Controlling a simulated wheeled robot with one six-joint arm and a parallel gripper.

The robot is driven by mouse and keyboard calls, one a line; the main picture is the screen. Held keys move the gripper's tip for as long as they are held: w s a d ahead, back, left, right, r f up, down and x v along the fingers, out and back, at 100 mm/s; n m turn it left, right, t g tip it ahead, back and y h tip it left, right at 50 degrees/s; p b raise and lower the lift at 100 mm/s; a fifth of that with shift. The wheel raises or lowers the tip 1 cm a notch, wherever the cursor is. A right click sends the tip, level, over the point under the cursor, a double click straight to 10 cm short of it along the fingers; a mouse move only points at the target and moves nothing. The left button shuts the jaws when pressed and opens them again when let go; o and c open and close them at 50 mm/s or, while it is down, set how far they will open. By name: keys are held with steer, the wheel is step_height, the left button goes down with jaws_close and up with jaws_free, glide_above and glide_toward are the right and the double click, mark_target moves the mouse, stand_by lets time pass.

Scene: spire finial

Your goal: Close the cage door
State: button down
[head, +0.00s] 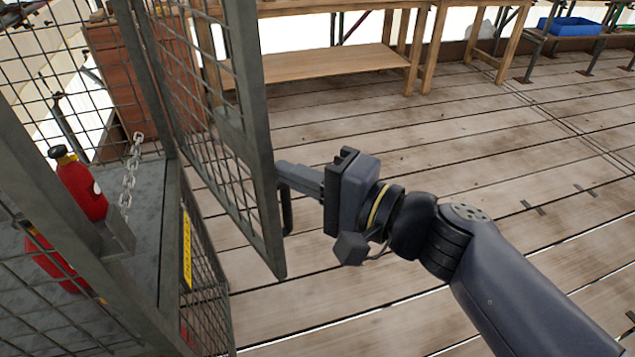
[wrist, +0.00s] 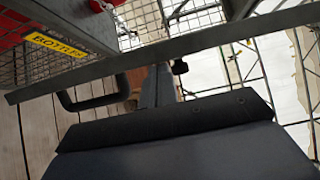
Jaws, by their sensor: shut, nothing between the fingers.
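The cage door (head: 262,165) is a grey metal frame with wire mesh. It stands open, swung out from the cage (head: 60,180). In the wrist view the door's edge bar (wrist: 215,37) runs slantwise across the picture. A dark bar handle (head: 287,210) is on the door's outer side; it also shows in the wrist view (wrist: 85,103). My gripper (head: 283,172) is shut and empty, with its fingertips at the door's free edge, just above the handle. I cannot tell whether they touch the door. The fingers (wrist: 157,88) show partly in the wrist view.
Inside the cage a red bottle (head: 82,185) stands on a grey shelf beside a hanging chain (head: 129,175). A wooden bench (head: 330,64) stands at the back. The plank floor on the right is clear.

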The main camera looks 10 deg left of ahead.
steer(key=s+a+b, duration=0.7)
steer(key=s+a, duration=0.3)
steer(key=shift+s+b, duration=0.35)
steer(key=shift+b, duration=0.05)
steer(key=shift+a, duration=0.15)
